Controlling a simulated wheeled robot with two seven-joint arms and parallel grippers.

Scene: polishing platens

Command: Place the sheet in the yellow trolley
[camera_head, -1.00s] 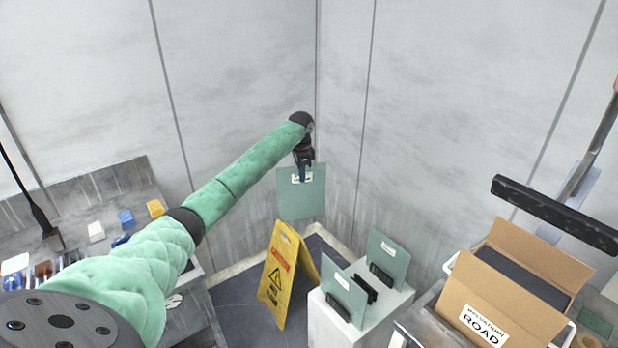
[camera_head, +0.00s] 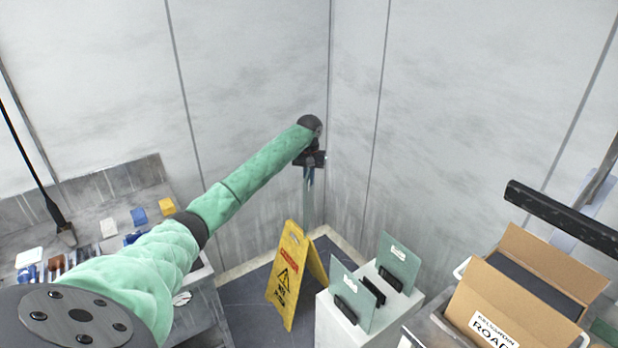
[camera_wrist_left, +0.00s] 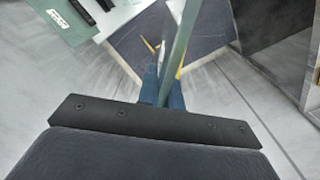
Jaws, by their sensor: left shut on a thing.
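My left gripper (camera_head: 309,172) is shut on a green sheet (camera_head: 307,205), which hangs down from the jaws and shows nearly edge-on in the head view. In the left wrist view the sheet (camera_wrist_left: 182,50) is a thin green strip between the blue fingertips (camera_wrist_left: 163,88). It hangs in the air near the wall corner, above and behind the yellow floor sign. Two similar green sheets, a front one (camera_head: 352,290) and a back one (camera_head: 398,262), stand upright in black holders on a white stand (camera_head: 340,334). I cannot make out a yellow trolley. My right gripper is not in view.
A yellow wet-floor sign (camera_head: 289,275) stands on the dark floor. An open cardboard box (camera_head: 520,305) is at the right, below a black bar (camera_head: 560,215). A grey bench with small coloured blocks (camera_head: 138,216) is at the left.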

